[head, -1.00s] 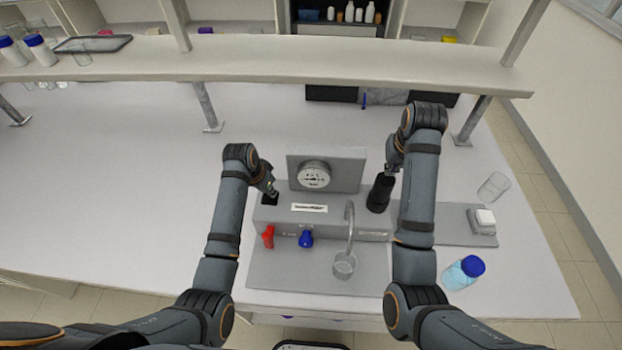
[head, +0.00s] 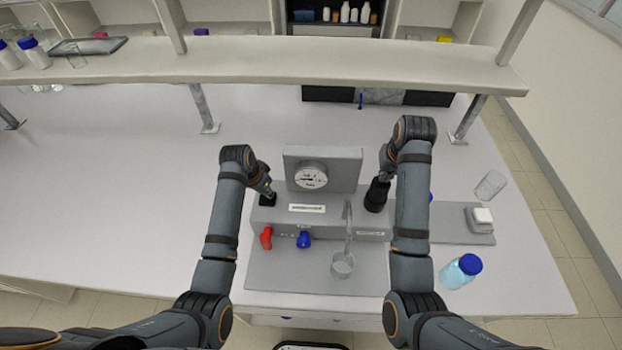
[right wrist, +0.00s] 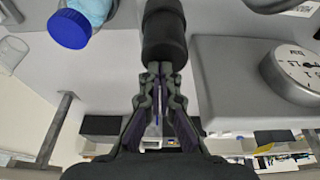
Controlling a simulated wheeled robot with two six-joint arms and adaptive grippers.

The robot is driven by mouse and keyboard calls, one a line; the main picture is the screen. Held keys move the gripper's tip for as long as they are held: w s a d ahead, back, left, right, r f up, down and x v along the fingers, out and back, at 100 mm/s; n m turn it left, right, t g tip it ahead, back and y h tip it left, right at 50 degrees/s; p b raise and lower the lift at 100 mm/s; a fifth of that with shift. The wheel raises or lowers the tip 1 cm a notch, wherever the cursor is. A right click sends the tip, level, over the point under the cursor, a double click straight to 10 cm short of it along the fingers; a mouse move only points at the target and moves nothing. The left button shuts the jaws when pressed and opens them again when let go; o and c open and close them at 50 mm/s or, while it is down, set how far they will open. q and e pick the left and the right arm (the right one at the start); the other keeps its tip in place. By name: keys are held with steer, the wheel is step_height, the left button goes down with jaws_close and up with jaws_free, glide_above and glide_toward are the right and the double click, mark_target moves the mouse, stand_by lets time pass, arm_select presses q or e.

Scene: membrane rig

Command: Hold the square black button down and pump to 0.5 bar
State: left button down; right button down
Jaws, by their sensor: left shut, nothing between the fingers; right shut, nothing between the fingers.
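The grey membrane rig (head: 330,275) stands on the bench, with a round white gauge (head: 311,175) on its back panel; the reading is too small to tell. The square black button (head: 268,200) is at the rig's left end. My left gripper (head: 269,193) is shut with its tips at the button; whether it is pressed down I cannot tell. The black pump handle (head: 376,196) stands at the right end. My right gripper (head: 383,177) is shut, with nothing between its fingers, at the handle's top. In the right wrist view, the closed fingertips (right wrist: 160,70) meet the end of the black handle (right wrist: 164,35).
A red tap (head: 266,238) and a blue tap (head: 303,240) sit on the rig's front. A bent spout (head: 348,225) ends over a glass beaker (head: 343,265). The bench's left side is clear.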

arm_select(q)
steer(key=shift+s+f, duration=0.25)
steer(key=shift+f, duration=0.05)
arm_select(e)
steer(key=shift+s+f, duration=0.1)
steer(key=shift+f, duration=1.25)
steer(key=shift+r, duration=2.85)
steer(key=shift+f, duration=0.15)
steer(key=shift+r, duration=0.25)
steer(key=shift+r, duration=1.85)
arm_select(q)
steer(key=shift+w+r, duration=0.15)
steer(key=shift+r, duration=0.8)
steer(key=shift+w+r, duration=0.15)
steer(key=shift+r, duration=0.8)
arm_select(e)
steer(key=shift+w, duration=0.2)
arm_select(q)
steer(key=shift+r, duration=1.85)
